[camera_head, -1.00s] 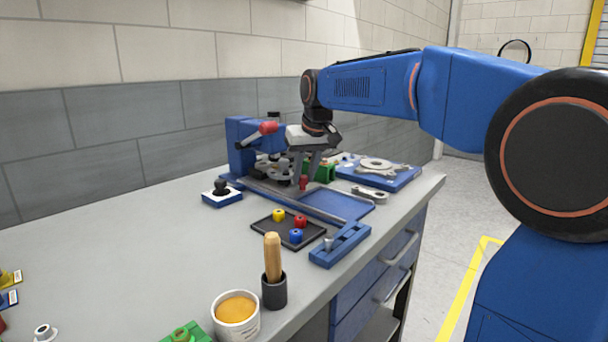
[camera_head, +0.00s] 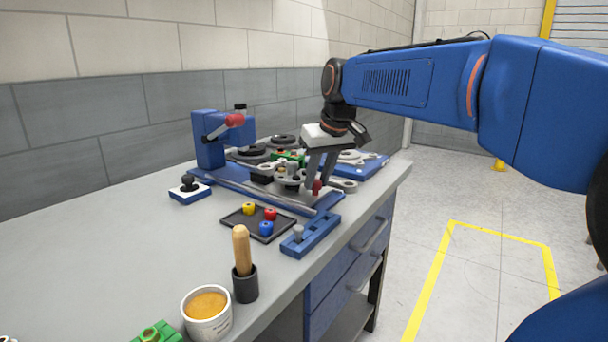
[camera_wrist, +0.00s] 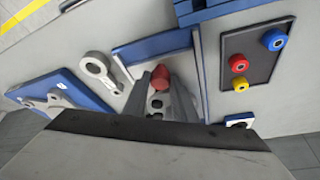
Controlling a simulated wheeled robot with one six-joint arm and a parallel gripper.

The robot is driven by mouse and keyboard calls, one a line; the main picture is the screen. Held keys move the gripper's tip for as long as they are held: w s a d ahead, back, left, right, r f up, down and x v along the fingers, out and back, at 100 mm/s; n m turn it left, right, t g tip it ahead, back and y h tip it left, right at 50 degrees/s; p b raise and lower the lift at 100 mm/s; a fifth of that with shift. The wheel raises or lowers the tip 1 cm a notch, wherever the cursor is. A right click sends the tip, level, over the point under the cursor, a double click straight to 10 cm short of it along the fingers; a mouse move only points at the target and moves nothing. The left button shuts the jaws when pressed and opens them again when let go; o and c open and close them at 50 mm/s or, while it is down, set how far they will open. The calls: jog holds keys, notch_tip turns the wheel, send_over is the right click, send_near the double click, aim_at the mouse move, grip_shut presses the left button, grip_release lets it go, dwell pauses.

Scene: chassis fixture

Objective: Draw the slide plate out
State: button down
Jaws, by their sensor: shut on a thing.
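The slide plate (camera_head: 272,187) sits on the blue rail base (camera_head: 240,190), with grey parts standing on it, out toward the right end in the head view. A red knob (camera_head: 317,187) is at its right end. My gripper (camera_head: 315,184) points down and is shut on the red knob. In the wrist view the knob (camera_wrist: 160,77) shows between the fingers, with dark round holes below it. Much of the plate is hidden there by my gripper. The blue press with a red-tipped lever (camera_head: 235,120) stands at the base's left end.
A dark tray (camera_head: 245,232) with yellow, red and blue rings lies in front of the base. A blue holder (camera_head: 309,237), a wooden-handled tool (camera_head: 241,250) and a cup (camera_head: 207,308) stand nearer. A grey link (camera_head: 343,185) lies to the right.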

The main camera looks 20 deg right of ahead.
jog(key=shift+s+d, duration=0.2)
jog(key=shift+s, duration=0.2)
jog(key=c, duration=1.5)
grip_release()
jog(key=shift+s+d, duration=0.1)
jog(key=shift+o, duration=0.2)
jog(key=v, duration=1.7)
jog(key=shift+r, duration=0.2)
